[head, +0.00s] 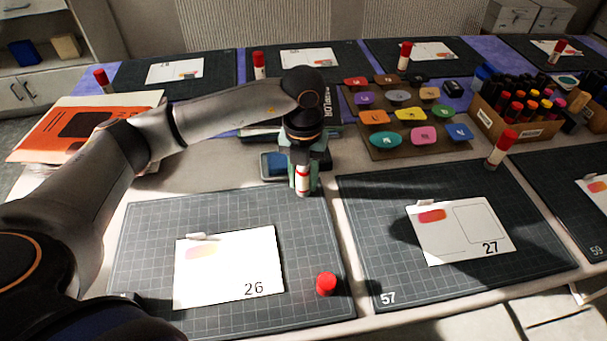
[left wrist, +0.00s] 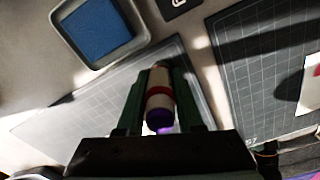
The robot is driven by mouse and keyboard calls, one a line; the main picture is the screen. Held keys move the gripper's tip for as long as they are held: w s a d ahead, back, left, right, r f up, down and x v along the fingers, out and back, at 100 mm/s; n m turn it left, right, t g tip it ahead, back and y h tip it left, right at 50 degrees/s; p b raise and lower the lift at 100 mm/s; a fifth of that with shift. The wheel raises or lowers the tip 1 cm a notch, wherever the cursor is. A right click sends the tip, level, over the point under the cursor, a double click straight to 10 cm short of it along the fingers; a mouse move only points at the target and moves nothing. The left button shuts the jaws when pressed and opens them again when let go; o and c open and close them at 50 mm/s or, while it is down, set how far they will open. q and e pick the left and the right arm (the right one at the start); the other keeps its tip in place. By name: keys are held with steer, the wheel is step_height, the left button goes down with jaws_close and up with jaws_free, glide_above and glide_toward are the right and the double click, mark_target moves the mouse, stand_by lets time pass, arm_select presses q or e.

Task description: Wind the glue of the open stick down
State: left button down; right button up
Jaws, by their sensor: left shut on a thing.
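The open glue stick (head: 302,178) is upright at the back edge of the mat with card 26. It has a white body and a red band near the top. My left gripper (head: 304,172) points down from above and is shut on it. In the left wrist view the stick (left wrist: 159,82) sits between the two green fingers (left wrist: 159,100). Its near end is purple, apparently glue standing out past the red band. The far end is hard to make out, so I cannot tell whether it touches the mat. A loose red cap (head: 326,284) stands on the mat's front right. My right gripper is not in view.
Card 26 (head: 228,275) lies on the near left mat (head: 145,235), card 27 (head: 460,245) on the mat to its right. A blue pad in a tray (left wrist: 98,28) is close behind the gripper. A capped glue stick (head: 501,148) and a coloured-pad board (head: 378,138) stand farther back.

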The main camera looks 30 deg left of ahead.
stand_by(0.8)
arm_select(q)
steer(key=shift+c, duration=2.3)
jaws_free()
steer(key=shift+o, duration=0.3)
steer(key=o, duration=0.4)
steer(key=shift+r, duration=0.15)
steer(key=shift+r+p, duration=2.8)
steer(key=shift+r, duration=0.9)
steer(key=shift+f, duration=0.1)
